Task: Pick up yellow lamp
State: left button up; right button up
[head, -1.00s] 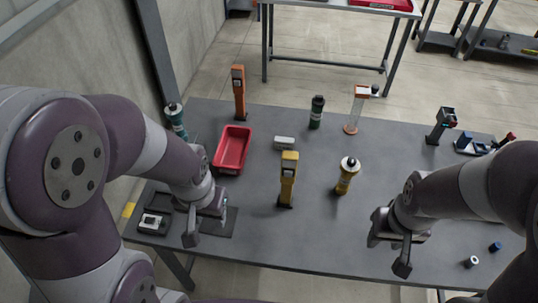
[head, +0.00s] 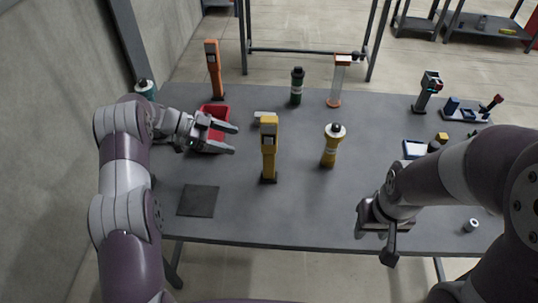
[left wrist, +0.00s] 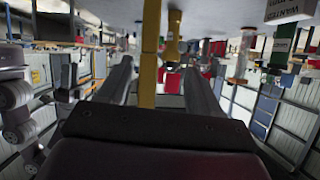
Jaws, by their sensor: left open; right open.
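Two yellow things stand upright on the table: a tall, flat-sided yellow post (head: 268,150) on a dark foot, and a round yellow cylinder (head: 331,151) with a white and black top. I cannot tell for certain which is the lamp. My left gripper (head: 234,139) is open and empty, left of the post, its fingers pointing towards it with a gap between. In the left wrist view, the yellow post (left wrist: 151,45) shows upside down between the spread fingers (left wrist: 158,75), and the cylinder (left wrist: 173,40) appears beside it. My right gripper (head: 375,238) is open and empty near the front edge.
A red bin (head: 216,113) lies behind and beneath my left gripper. An orange post (head: 214,70), a dark green cylinder (head: 297,86) and a clear column (head: 338,82) stand at the back. A dark mat (head: 198,201) lies front left. The middle front of the table (head: 290,215) is clear.

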aim_at(273, 152)
pick_arm(q)
jog(key=shift+g, duration=0.5)
jog(key=p+x, duration=0.1)
jog(key=x, duration=0.3)
jog(key=p+x, duration=0.1)
jog(key=x, duration=0.3)
jog(key=s+p+x, duration=0.1)
jog(key=p+x, duration=0.1)
jog(key=x, duration=0.2)
jog(key=shift+d+r, duration=0.25)
jog(key=shift+d, duration=0.15)
jog(key=shift+d+f, duration=0.15)
jog(key=shift+d, duration=0.05)
grip_shut()
jog(key=shift+h, duration=0.3)
jog(key=shift+r, duration=0.4)
jog(key=r, duration=0.1)
jog(key=r+b, duration=0.1)
jog(key=d+r, duration=0.1)
jog(key=r, duration=0.1)
jog(key=shift+s, duration=0.3)
jog(key=s+d+r+b, duration=0.2)
jog(key=s+d+r, duration=0.2)
jog(key=d, duration=0.5)
notch_tip(273, 152, up, 2)
jog(key=shift+s+d+r, duration=0.15)
jog(key=shift+s+d, duration=0.05)
jog(key=shift+s, duration=0.05)
